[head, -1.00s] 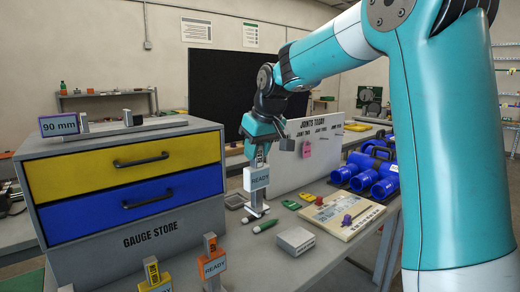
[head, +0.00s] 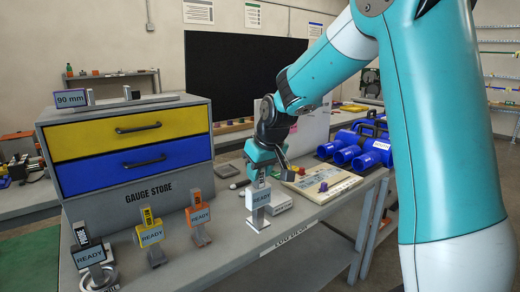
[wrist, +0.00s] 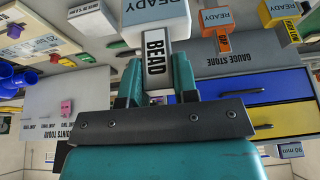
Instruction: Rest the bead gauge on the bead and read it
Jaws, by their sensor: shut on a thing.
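The bead gauge (head: 259,198) has a pale body with a READY display and a grey foot below it. My gripper (head: 262,176) is shut on its upper stem and holds it upright over the bench. In the wrist view the jaws (wrist: 155,82) close on the stem of the gauge (wrist: 157,55), which is labelled BEAD. I cannot tell whether the foot touches the bench. I cannot make out a weld bead at the foot.
Orange (head: 199,218), yellow (head: 150,236) and dark (head: 88,256) gauges stand at the left, all reading READY. The gauge store (head: 135,150) is behind them. A grey block (head: 280,204), a cream board (head: 322,183) and blue fittings (head: 350,148) lie behind and right.

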